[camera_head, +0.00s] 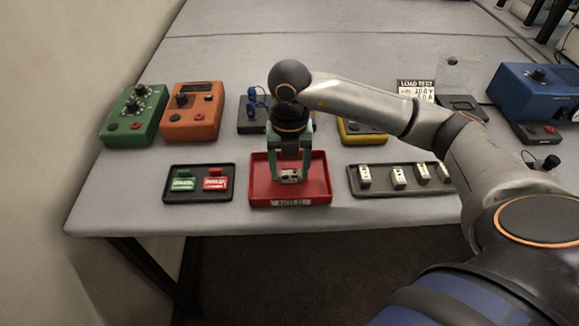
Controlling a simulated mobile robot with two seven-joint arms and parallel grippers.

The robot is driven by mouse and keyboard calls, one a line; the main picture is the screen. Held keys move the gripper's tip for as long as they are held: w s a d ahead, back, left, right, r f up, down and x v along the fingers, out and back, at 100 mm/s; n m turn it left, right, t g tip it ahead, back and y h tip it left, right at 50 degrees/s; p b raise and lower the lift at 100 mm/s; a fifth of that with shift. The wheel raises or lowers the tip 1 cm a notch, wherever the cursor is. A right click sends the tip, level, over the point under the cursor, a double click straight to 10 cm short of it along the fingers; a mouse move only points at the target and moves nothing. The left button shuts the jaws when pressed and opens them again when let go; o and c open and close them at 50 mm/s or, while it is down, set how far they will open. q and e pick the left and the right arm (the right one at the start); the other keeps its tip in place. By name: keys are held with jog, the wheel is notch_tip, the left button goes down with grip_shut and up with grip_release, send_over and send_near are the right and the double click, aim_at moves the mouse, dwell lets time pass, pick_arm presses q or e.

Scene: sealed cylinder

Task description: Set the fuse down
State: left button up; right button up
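A small pale fuse (290,177) shows between the fingertips of my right gripper (290,172). The gripper points straight down over the red tray (320,196) at the front middle of the table, its fingers close on both sides of the fuse. The fuse is low inside the tray's outline; I cannot tell whether it touches the tray floor. My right arm reaches in from the right. My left gripper is not in view.
A dark tray (229,192) left of the red one holds a green and a red piece. Another dark tray (385,192) on the right holds several white fuses (398,178). Green (132,118) and orange (190,117) meters stand behind left, a blue unit (530,92) far right.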

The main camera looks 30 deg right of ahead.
aim_at(289, 172)
jog(key=o, duration=0.3)
jog(key=shift+o, duration=0.2)
notch_tip(289, 172, up, 12)
jog(key=shift+r+p, duration=0.2)
jog(key=shift+p, duration=0.2)
